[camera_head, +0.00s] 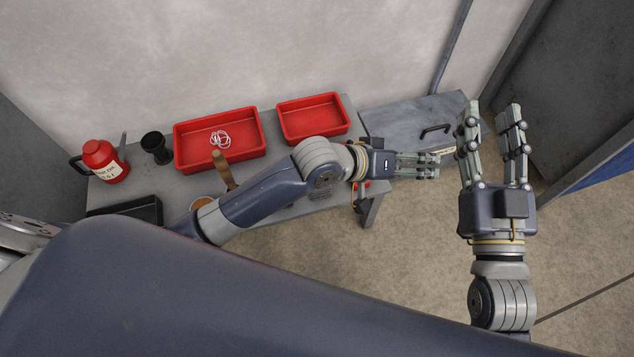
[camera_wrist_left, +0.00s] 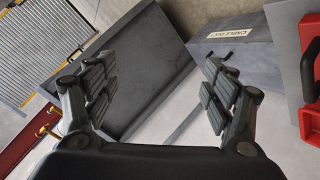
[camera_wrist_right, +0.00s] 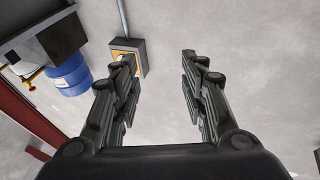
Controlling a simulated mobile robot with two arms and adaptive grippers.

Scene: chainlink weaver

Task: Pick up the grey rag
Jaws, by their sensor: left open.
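I cannot make out a grey rag in any view. My left gripper (camera_head: 437,166) reaches past the right end of the grey workbench (camera_head: 290,200), in front of a grey box with a black handle (camera_head: 410,122). It is open and empty in the left wrist view (camera_wrist_left: 150,82); the label on the box (camera_wrist_left: 229,33) shows beyond its right finger. My right gripper (camera_head: 491,110) is raised at the right, fingers spread and empty. My left arm hides part of the workbench.
Two red trays, left (camera_head: 257,158) and right (camera_head: 335,132), stand along the workbench's back; the left one holds white loops (camera_head: 221,140). Open floor (camera_head: 410,265) lies in front.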

